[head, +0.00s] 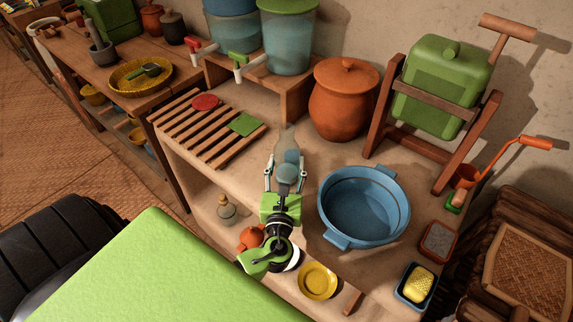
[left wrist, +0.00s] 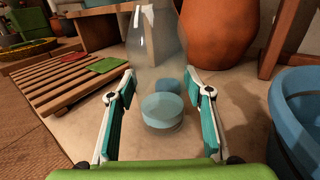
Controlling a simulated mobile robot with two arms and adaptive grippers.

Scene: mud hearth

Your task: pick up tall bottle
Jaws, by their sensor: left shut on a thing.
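The tall bottle (head: 286,143) is clear glass with a narrow neck and something blue inside. It is upright above the counter between the slatted rack and the blue basin. My left gripper (head: 285,172) has one finger on each side of its lower body and is shut on it. In the left wrist view the bottle (left wrist: 152,50) rises between the teal finger pads of the gripper (left wrist: 163,95). I cannot tell whether its base touches the counter. My right gripper is not in view.
A blue basin (head: 363,205) stands close on the right. A clay pot (head: 343,98) is behind, beside a green container (head: 442,85) in a wooden stand. The slatted rack (head: 185,137) is at the left. A smaller bottle (head: 227,210) and a yellow plate (head: 317,281) are lower down.

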